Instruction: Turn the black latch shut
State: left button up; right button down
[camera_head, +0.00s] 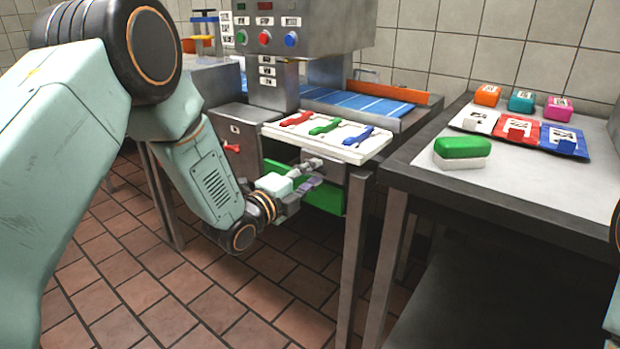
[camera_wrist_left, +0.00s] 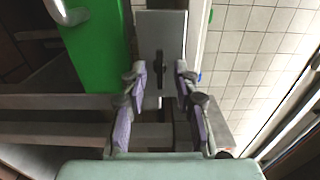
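The black latch (camera_wrist_left: 158,66) is a small dark piece on a grey metal plate (camera_wrist_left: 153,25) in the left wrist view. It looks lengthwise along the view, between my fingers. My left gripper (camera_wrist_left: 160,75) is open, with one finger on each side of the latch and a gap to each. In the head view my left gripper (camera_head: 313,173) is at the front of the machine, under the white tray. I cannot make out the latch there. My right gripper is out of view.
A green panel (camera_head: 322,196) is beside and below the plate. A white tray (camera_head: 352,154) with red, green and blue handled tools is just above the gripper. A red lever (camera_head: 232,148) is to the left. A side table (camera_head: 520,191) with colored blocks stands right.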

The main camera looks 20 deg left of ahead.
pick_arm(q)
jog(key=shift+c, duration=0.2)
grip_shut()
jog(key=shift+n, duration=0.3)
jog(key=n+p, duration=0.2)
jog(key=shift+n, duration=0.3)
jog(key=n+p, duration=0.1)
jog(key=n, duration=0.2)
jog(key=shift+n+p, duration=0.3)
jog(key=shift+p, duration=0.05)
jog(key=n+p, duration=0.2)
jog(key=n, duration=0.3)
jog(key=n+p, duration=0.1)
jog(key=n, duration=0.5)
jog(key=shift+p, duration=0.4)
